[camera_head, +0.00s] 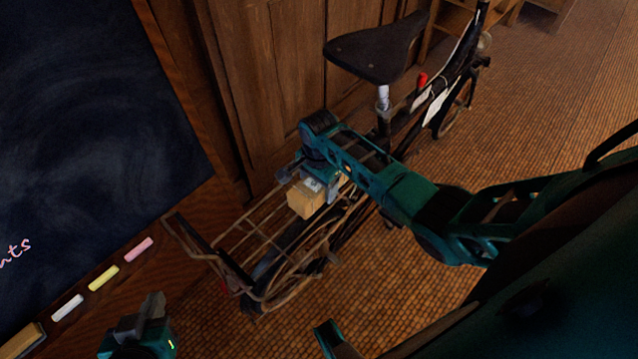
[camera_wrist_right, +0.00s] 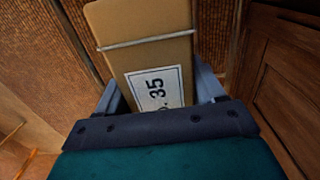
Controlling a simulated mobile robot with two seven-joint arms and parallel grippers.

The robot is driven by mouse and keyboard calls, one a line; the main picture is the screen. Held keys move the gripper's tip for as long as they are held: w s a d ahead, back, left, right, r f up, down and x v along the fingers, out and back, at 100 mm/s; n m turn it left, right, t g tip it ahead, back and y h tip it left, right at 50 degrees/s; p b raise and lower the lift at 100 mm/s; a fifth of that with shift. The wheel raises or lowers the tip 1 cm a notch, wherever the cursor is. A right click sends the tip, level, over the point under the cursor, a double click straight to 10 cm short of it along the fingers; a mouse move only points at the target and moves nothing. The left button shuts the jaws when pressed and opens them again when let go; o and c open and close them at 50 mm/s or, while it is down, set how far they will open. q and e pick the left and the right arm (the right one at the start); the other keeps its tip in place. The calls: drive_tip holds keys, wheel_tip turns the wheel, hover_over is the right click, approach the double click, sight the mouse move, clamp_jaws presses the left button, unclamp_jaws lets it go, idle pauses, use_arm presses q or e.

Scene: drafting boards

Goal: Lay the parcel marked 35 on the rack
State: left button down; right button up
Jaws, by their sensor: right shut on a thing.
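The parcel (camera_wrist_right: 140,22) is a tan block with a pale band and a white label reading 35, seen in the right wrist view. My right gripper (camera_wrist_right: 158,88) is shut on it, one finger on each side. In the head view the parcel (camera_head: 305,199) hangs under my right gripper (camera_head: 322,182), over the seat end of the rack (camera_head: 236,232), a wire carrier at the bicycle's rear. I cannot tell whether the parcel touches the rack. My left gripper (camera_head: 142,325) is at the bottom left, apart from the rack; its jaw opening is unclear.
The bicycle's dark saddle (camera_head: 376,52) stands just beyond my right gripper. A blackboard (camera_head: 90,130) with a chalk ledge holding pink (camera_head: 139,250), yellow (camera_head: 104,278) and white chalk (camera_head: 68,307) is at left. Wooden panelling (camera_head: 270,80) is close behind the rack. Most of the rack is bare.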

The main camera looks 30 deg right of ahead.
drive_tip(key=o, duration=1.4)
drive_tip(key=shift+f, duration=0.1)
